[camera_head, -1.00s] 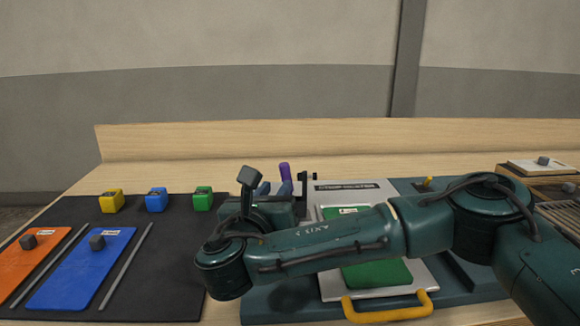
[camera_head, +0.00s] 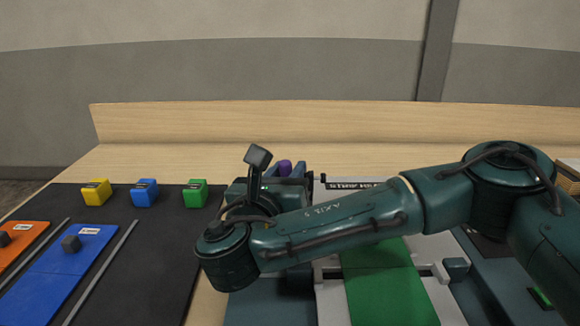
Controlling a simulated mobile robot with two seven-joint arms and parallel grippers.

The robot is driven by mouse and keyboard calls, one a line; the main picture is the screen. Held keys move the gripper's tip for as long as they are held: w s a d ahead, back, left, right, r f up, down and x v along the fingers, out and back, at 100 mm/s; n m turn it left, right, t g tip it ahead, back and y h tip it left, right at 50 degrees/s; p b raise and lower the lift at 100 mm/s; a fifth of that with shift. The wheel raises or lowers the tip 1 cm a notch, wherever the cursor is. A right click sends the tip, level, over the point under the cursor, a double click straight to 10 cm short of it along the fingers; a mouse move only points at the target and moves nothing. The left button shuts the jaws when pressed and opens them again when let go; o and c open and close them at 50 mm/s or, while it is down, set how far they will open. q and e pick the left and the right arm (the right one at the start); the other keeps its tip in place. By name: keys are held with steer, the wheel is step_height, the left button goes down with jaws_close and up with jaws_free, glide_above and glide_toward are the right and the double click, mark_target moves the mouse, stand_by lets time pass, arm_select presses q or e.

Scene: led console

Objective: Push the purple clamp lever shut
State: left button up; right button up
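The purple clamp lever (camera_head: 285,167) shows only as a short purple end behind my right arm, at the back left of the console (camera_head: 345,184). My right gripper (camera_head: 285,172) is at the lever. Its two bluish fingers stand apart, one on each side of the purple end as seen from here. Whether they touch it is not clear. The lever's base and pivot are hidden by my wrist and forearm. My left gripper is not in view.
A green panel (camera_head: 390,295) lies on the console under my forearm. On the black mat (camera_head: 160,265) to the left are yellow (camera_head: 96,192), blue (camera_head: 144,192) and green (camera_head: 195,193) blocks, plus a blue plate (camera_head: 75,290) and an orange plate (camera_head: 20,240). A wooden ledge (camera_head: 250,122) runs behind.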

jaws_close()
stand_by(0.3)
steer(key=shift+a+r, duration=0.1)
steer(key=a+n, duration=0.1)
steer(key=a+n+p, duration=0.1)
steer(key=n, duration=0.1)
steer(key=shift+f+t+p, duration=0.3)
steer(key=shift+t, duration=0.1)
steer(key=shift+a+f+n+t+p, duration=0.15)
steer(key=shift+a+f+n+t, duration=0.15)
steer(key=shift+n, duration=0.45)
steer(key=shift+a+f+n+t+p, duration=0.25)
steer(key=shift+a+n, duration=0.1)
steer(key=shift+n, duration=0.35)
steer(key=shift+a+f+n+t+p, duration=0.1)
steer(key=shift+a+f+n+t, duration=0.15)
steer(key=shift+n, duration=0.5)
